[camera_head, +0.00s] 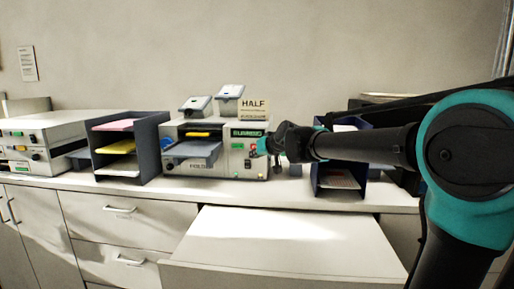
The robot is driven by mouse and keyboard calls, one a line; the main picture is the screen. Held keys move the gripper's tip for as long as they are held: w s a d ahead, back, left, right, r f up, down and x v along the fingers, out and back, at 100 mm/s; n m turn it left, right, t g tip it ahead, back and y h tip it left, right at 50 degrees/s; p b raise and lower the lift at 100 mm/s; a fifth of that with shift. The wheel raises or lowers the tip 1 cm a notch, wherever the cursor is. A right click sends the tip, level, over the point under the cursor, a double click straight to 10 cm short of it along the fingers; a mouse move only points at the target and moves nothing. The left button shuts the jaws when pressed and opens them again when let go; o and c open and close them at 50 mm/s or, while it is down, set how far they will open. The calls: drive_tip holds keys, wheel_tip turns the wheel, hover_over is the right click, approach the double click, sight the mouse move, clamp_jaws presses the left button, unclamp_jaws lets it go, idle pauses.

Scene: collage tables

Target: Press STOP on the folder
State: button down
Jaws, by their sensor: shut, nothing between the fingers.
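The folder (195,170) is a pale grey machine on the counter, with "FOLDER" lettering low on its front. A green display (247,132) on it appears to read "RUNNING". A green button (237,146) sits below the display. A small red spot shows right of the green button, but I cannot read a STOP label. My gripper (266,146) is shut and empty at the right end of the folder's front panel. It partly covers the controls there, and I cannot tell whether it touches the panel.
A dark tray rack (151,148) with coloured paper stands left of the folder. Another machine (45,135) is at far left. A second rack (317,175) stands right, partly behind my arm. A pale surface (290,225) juts out in front.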

drive_tip(key=w, duration=0.8)
drive_tip(key=shift+w+d, duration=0.15)
drive_tip(key=shift+w, duration=0.25)
drive_tip(key=shift+w, duration=0.2)
idle(1.3)
drive_tip(key=shift+w, duration=0.2)
drive_tip(key=shift+w, duration=0.45)
idle(0.7)
idle(0.4)
drive_tip(key=shift+s, duration=0.9)
drive_tip(key=shift+s, duration=2.5)
